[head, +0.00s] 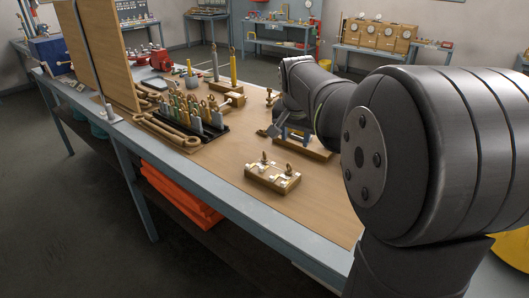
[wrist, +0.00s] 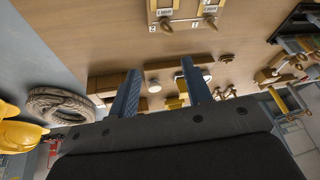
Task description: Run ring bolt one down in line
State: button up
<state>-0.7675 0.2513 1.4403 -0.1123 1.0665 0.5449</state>
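A wooden block (head: 262,181) with two upright ring bolts stands near the front edge of the bench in the head view. One ring bolt (head: 264,160) is farther back on it, the other (head: 288,170) farther right. In the wrist view the block (wrist: 187,6) is at the top edge, partly cut off, with two bolts (wrist: 165,25) (wrist: 210,22) and small labels too small to read surely. My gripper (wrist: 160,67) is open, its two blue fingers apart with nothing held between them, and away from the block. In the head view my arm largely hides the gripper.
A black tray of tools (head: 187,133) and a large wooden spanner (head: 166,131) lie left of the block. A wooden fixture (head: 307,152) stands behind it, close to my arm. An upright wooden board (head: 103,50) stands at far left. Bare bench surrounds the block's front.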

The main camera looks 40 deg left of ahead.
jog(key=shift+o, duration=0.3)
jog(key=w+a+r+n+g, duration=0.1)
jog(key=w+a+r+n, duration=0.1)
jog(key=a+n, duration=0.5)
jog(key=shift+w+r+n+g+h, duration=0.15)
jog(key=shift+w+n+g+h, duration=0.2)
jog(key=shift+w+n, duration=0.7)
jog(key=n+g+h, duration=0.2)
jog(key=n, duration=1.4)
send_over(265, 152)
jog(key=shift+y, duration=0.25)
jog(key=f, duration=1.6)
jog(key=shift+w+a+f, duration=0.2)
jog(key=shift+a+f, duration=0.05)
jog(key=shift+f, duration=0.1)
jog(key=c, duration=1)
